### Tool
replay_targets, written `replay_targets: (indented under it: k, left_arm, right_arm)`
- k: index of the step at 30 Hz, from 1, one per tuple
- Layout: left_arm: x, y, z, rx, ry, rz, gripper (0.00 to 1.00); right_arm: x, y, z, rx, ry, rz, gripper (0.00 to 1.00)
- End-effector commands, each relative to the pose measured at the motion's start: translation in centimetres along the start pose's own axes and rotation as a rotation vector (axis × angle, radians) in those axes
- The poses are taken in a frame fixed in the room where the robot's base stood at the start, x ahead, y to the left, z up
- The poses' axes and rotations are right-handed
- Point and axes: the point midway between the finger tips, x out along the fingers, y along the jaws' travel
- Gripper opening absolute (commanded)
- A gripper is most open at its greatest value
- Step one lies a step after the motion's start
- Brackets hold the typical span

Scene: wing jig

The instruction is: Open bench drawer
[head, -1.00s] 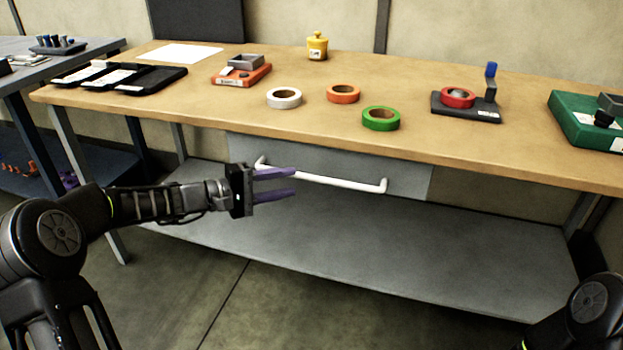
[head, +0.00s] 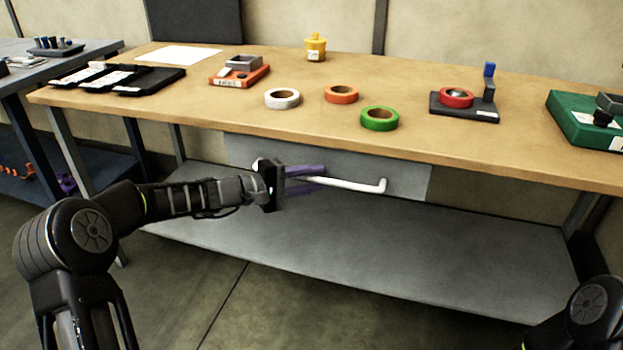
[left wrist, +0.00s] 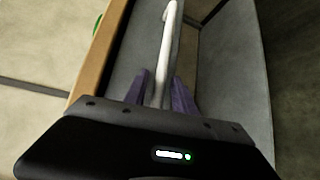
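The bench drawer (head: 405,179) is a grey front under the wooden worktop and looks shut. Its white bar handle (head: 345,184) runs across the front. My left gripper (head: 305,179) is at the left part of the handle, with its purple fingers apart. In the left wrist view the handle (left wrist: 168,45) passes between the two fingers (left wrist: 160,88), which look open around it, not clamped. My gripper hides the handle's left end in the head view. My right gripper is out of view; only part of my right arm shows at the lower right.
On the worktop (head: 230,118) are white (head: 282,99), orange (head: 341,94) and green (head: 380,118) tape rolls, a red roll on a dark stand (head: 465,107), and a green case (head: 580,125). A grey lower shelf (head: 370,250) lies below the drawer. The floor in front is clear.

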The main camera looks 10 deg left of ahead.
Motion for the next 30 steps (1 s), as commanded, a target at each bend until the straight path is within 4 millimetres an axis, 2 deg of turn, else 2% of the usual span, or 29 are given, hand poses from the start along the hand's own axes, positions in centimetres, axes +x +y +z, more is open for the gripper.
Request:
replay_targets:
  k: [1, 11, 30]
  left_arm:
    - [-0.02, 0.00, 0.00, 0.000, 0.000, 0.000, 0.26]
    - [-0.03, -0.02, 0.00, 0.000, 0.000, 0.000, 0.00]
    - [-0.04, -0.05, 0.00, 0.000, 0.000, -0.001, 0.00]
  right_arm:
    - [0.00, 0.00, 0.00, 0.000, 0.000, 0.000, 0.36]
    - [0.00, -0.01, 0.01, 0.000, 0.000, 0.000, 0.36]
    - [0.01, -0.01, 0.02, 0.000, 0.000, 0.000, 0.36]
